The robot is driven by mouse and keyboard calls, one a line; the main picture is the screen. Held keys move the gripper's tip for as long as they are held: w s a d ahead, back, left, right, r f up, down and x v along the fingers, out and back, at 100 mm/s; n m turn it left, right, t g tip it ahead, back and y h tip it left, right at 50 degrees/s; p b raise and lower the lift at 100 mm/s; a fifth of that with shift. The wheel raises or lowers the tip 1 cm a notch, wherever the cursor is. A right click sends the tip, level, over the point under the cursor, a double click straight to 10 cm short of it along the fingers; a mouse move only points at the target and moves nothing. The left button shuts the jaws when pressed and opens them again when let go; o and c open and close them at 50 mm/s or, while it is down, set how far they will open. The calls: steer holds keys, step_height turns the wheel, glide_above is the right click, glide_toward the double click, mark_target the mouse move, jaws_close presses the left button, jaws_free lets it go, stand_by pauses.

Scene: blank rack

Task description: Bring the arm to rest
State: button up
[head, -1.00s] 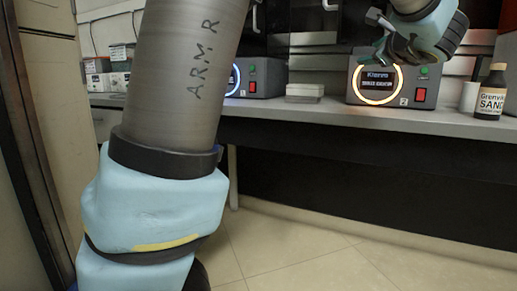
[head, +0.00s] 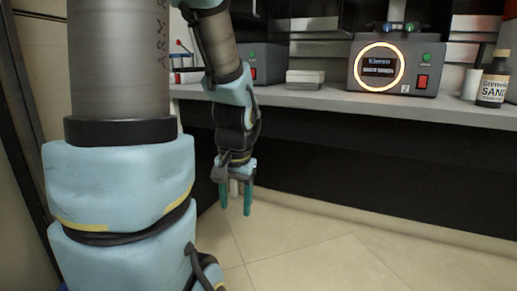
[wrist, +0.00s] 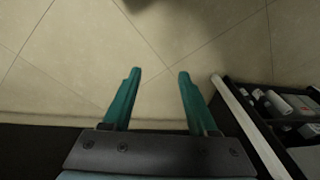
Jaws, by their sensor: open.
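My gripper (head: 235,199) hangs below the bench top in the head view, in front of the dark bench front, with its two teal fingers pointing down. In the wrist view my gripper (wrist: 155,95) shows both fingers apart, with only the tiled floor between and beyond them. It is open and holds nothing. My arm is bent and folded down, in front of the left part of the bench.
The tiled floor (head: 310,245) is clear. A shelf with bottles (wrist: 280,105) is at right in the wrist view.

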step_height(320, 180, up, 36)
steer(key=s+a+n+p, duration=0.1)
steer(key=s+n+p, duration=0.1)
steer(key=p, duration=3.6)
steer(key=shift+s+a+r+n+h, duration=0.15)
steer(key=shift+r+n+h, duration=0.1)
steer(key=shift+n+h, duration=0.2)
stand_by(0.5)
